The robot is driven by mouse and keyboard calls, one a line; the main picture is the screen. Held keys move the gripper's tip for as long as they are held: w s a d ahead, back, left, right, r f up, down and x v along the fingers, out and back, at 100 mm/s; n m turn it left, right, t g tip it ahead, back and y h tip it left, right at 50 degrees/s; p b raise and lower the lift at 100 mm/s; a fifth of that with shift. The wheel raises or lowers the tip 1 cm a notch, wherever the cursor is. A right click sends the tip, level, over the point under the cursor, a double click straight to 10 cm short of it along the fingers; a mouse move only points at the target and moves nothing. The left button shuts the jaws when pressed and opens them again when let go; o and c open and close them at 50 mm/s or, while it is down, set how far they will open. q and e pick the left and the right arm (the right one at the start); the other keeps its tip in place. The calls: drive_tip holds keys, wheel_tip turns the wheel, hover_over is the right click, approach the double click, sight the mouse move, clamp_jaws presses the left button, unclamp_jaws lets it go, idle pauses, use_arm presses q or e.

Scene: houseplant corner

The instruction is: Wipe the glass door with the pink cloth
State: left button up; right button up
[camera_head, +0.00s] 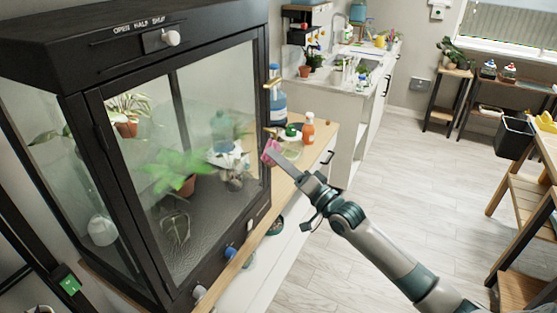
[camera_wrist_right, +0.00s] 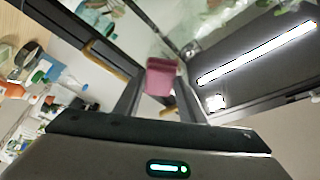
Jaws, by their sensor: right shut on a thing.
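The glass door (camera_head: 190,150) is the front pane of a black-framed plant cabinet at the left of the head view. It looks shut, with plants showing behind the pane. My right gripper (camera_head: 274,154) is shut on the pink cloth (camera_head: 269,149), at the door's right edge in the head view. The pink cloth (camera_wrist_right: 160,78) also shows in the right wrist view, in front of the dark frame bars. I cannot tell whether the cloth touches the door. My left gripper is not in view.
A blue bottle (camera_head: 277,103) and an orange bottle (camera_head: 308,129) stand on the wooden counter (camera_head: 322,141) close behind my right gripper. A black cabinet top (camera_head: 130,35) overhangs the door. Floor (camera_head: 400,190) on the right is clear, with wooden shelving (camera_head: 530,195) at the far right.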

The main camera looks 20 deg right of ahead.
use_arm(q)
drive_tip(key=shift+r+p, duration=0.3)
use_arm(e)
drive_tip(key=shift+s+d, duration=0.45)
drive_tip(key=shift+s, duration=0.2)
drive_tip(key=shift+s+d, duration=0.45)
drive_tip(key=shift+s, duration=0.15)
use_arm(q)
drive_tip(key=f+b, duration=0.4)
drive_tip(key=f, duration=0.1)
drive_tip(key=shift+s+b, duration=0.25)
drive_tip(key=shift+b, duration=0.15)
use_arm(e)
drive_tip(key=s+a+f+n+y, duration=0.1)
drive_tip(key=s+a+n+y, duration=0.2)
drive_tip(key=n, duration=0.3)
drive_tip(key=s+a+f+n+g+y, duration=0.1)
drive_tip(key=s+a+f+n+y, duration=0.1)
drive_tip(key=a+n, duration=0.4)
drive_tip(key=shift+s+a+f+y, duration=0.15)
drive_tip(key=shift+s+f+y, duration=0.2)
drive_tip(key=shift+s, duration=0.2)
